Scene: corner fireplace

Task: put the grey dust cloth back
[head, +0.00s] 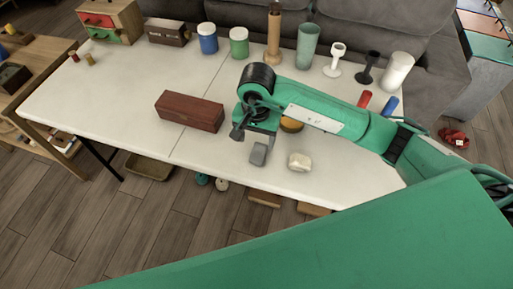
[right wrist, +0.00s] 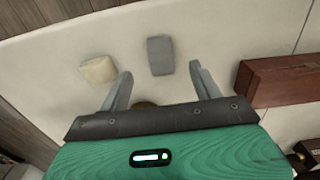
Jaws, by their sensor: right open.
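The grey dust cloth (head: 258,154) is a small folded grey block lying on the white table near its front edge. It also shows in the right wrist view (right wrist: 160,56), just beyond and between the fingertips. My right gripper (head: 251,138) reaches over the table from the right and points down behind the cloth. In the right wrist view my right gripper (right wrist: 160,76) has its two fingers spread, with nothing between them. My left gripper is not in view.
A cream block (head: 299,161) lies right of the cloth. A yellow-brown round thing (head: 291,125) is partly hidden by my right arm. A dark red box (head: 189,111) lies to the left. Cups and jars line the back of the table (head: 110,103), whose left front is bare.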

